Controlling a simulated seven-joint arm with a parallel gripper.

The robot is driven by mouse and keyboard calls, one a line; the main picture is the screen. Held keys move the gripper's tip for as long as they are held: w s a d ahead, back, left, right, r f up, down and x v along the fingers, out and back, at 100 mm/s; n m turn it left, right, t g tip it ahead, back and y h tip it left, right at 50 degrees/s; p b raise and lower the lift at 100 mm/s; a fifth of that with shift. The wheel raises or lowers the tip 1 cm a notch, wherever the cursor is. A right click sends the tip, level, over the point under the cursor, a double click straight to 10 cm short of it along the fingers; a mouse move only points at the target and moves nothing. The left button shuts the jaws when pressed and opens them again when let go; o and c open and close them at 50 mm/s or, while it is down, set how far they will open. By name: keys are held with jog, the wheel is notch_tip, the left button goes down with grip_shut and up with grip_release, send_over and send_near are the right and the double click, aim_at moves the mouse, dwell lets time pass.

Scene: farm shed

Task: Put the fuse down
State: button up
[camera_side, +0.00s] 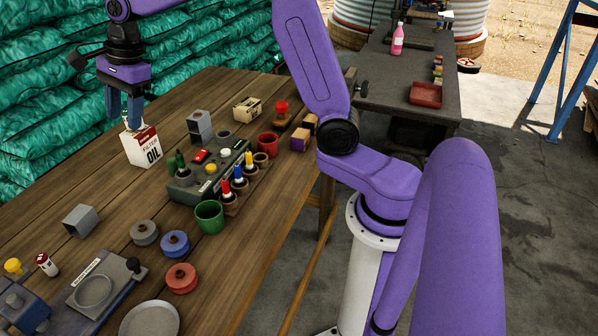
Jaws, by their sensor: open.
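My gripper (124,118) points down at the upper left, with its blue fingers at the top of the white and red oil filter box (142,148). A small pale piece (132,128) shows at the fingertips; I cannot tell whether it is the fuse or part of the box. The jaws are open. No thing can be named as the fuse with certainty. A small white and red cylinder (47,265) stands at the lower left, well away from my gripper. A green-grey panel (208,184) with a red switch and a yellow button sits mid-table.
A rack (245,188) of coloured-tipped pieces, a green cup (209,217) and a red cup (268,145) stand around the panel. Grey, blue and red round pieces lie nearer the front. Bare wood (110,195) lies in front of the oil box. Green sacks (50,90) line the back.

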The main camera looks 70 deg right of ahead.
jog(key=s+a+f+n+g, duration=0.1)
jog(key=s+a+f+n, duration=0.1)
jog(key=s+n, duration=0.75)
jog(key=s+a+f+n+g, duration=0.1)
jog(key=s+a+n, duration=0.1)
jog(key=s+n, duration=0.75)
jog(key=s+d+f+n+h, duration=0.1)
jog(key=s+d+f+n, duration=0.1)
jog(key=s+n, duration=0.4)
jog(key=s+d+f+n, duration=0.2)
jog(key=s+d+n, duration=0.2)
jog(key=s, duration=0.8)
jog(key=shift+d+f+n+h, duration=0.3)
jog(key=shift+n+h, duration=0.1)
jog(key=shift+n, duration=0.6)
